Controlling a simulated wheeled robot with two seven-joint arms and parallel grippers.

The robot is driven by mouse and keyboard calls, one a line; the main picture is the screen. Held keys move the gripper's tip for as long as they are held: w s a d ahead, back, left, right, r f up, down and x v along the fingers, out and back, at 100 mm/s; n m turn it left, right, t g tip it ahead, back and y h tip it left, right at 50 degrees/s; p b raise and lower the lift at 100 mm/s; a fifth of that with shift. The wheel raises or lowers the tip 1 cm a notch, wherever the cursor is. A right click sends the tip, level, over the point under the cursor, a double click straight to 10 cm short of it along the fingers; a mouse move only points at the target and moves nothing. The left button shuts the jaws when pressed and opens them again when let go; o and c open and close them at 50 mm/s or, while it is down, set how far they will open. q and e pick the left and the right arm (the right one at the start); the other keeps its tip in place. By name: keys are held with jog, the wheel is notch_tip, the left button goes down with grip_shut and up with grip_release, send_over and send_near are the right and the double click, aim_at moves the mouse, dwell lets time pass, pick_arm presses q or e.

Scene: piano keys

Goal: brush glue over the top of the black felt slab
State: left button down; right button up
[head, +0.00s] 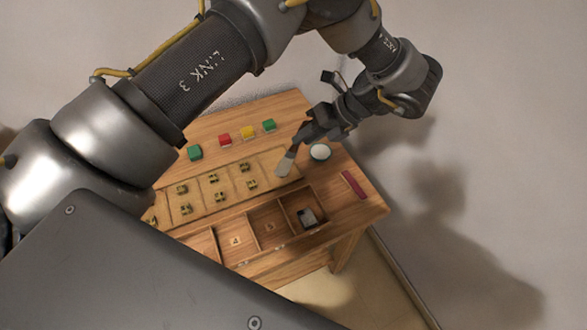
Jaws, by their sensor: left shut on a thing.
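My left gripper (303,138) is shut on a brush (286,163) above the right part of the table. The brush points down and to the left, with its pale, flat end over the right end of the wooden key board. A round pot (320,152) with a white top stands just right of the brush. A small dark slab with a greyish patch (307,217) lies in the rightmost compartment of the wooden tray; it may be the black felt slab, but it is too small to be sure. My right gripper is not in view.
Green, red and yellow blocks (248,132) stand along the back of the table. The board (228,177) carries several small brass-coloured pieces. The open compartment tray (284,192) runs along the front. A dark red bar (353,185) lies at the right, with bare table around it.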

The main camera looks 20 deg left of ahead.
pick_arm(q)
jog(key=s+f+n+h+p, duration=0.2)
jog(key=n+h, duration=0.5)
jog(key=n, duration=0.6)
jog(key=s+f+n+h+p, duration=0.1)
jog(key=s+n+h+p, duration=0.3)
jog(key=n, duration=1)
jog(key=s+h, duration=0.3)
jog(key=h, duration=0.1)
jog(key=shift+s+d+f+n+g, duration=0.2)
jog(key=shift+f+n+g, duration=0.1)
jog(key=shift+f+g, duration=0.1)
jog(key=shift+f, duration=0.15)
notch_tip(320, 180, down, 5)
jog(key=b, duration=0.6)
jog(key=shift+w, duration=0.1)
